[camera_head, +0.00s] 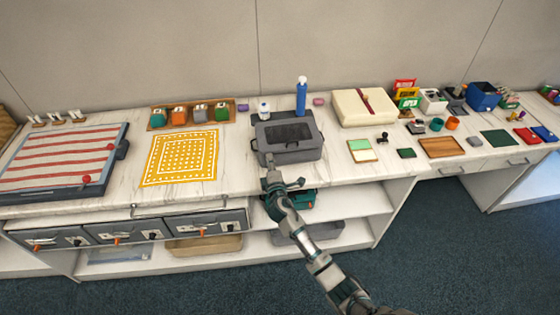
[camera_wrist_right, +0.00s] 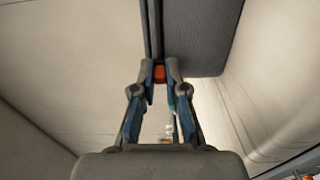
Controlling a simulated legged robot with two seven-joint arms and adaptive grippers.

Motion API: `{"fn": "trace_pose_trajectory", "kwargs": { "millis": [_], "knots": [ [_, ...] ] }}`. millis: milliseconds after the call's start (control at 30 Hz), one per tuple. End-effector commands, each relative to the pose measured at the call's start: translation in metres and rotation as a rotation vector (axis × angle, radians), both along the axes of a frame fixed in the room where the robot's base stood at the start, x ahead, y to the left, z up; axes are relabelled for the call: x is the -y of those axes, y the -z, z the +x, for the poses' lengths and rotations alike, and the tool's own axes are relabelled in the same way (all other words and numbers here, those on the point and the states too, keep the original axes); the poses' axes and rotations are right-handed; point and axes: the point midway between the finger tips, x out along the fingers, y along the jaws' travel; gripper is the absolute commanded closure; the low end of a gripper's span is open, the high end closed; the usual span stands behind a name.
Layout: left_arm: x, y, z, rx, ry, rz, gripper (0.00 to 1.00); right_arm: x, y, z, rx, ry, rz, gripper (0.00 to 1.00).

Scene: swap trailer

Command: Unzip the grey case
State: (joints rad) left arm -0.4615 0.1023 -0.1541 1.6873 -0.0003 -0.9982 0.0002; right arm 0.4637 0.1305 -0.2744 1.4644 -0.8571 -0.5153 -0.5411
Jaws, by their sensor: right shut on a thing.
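The grey case (camera_head: 300,152) lies flat and closed on the white counter, with a dark panel on its top. My right gripper (camera_head: 270,178) is at the case's front left corner. In the right wrist view the case (camera_wrist_right: 205,35) fills the top, with a seam running along its side. There my right gripper (camera_wrist_right: 160,76) is shut on a small orange-red zipper pull (camera_wrist_right: 159,73) at the seam. My left gripper is in neither view.
A blue bottle (camera_head: 301,98) and a small white bottle (camera_head: 264,110) stand behind the case. A yellow patterned mat (camera_head: 180,181) lies to its left. A cream box (camera_head: 345,112) sits to its right. Drawers and shelves are below the counter.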

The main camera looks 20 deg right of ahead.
Motion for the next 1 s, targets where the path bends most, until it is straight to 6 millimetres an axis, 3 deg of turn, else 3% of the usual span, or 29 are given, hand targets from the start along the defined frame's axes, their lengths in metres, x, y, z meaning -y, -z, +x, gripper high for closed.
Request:
{"fn": "trace_pose_trajectory", "kwargs": {
  "millis": [33,367,400,500,833,1000],
  "knots": [
    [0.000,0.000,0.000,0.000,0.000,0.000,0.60,-0.003,0.007,-0.001,-0.011,-0.002,0.002,1.00],
    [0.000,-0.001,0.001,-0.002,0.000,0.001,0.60,-0.005,0.007,0.000,-0.012,-0.003,0.002,1.00],
    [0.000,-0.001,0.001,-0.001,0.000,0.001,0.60,-0.005,0.007,0.000,-0.012,-0.003,0.002,0.83],
    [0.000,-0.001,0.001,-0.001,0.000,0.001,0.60,-0.005,0.007,0.000,-0.011,-0.003,0.002,0.61],
    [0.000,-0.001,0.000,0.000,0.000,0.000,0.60,-0.004,0.003,-0.003,-0.004,-0.002,0.001,0.61],
    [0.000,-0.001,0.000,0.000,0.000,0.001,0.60,-0.009,0.003,-0.026,-0.004,-0.002,0.002,0.61]
  ]
}}
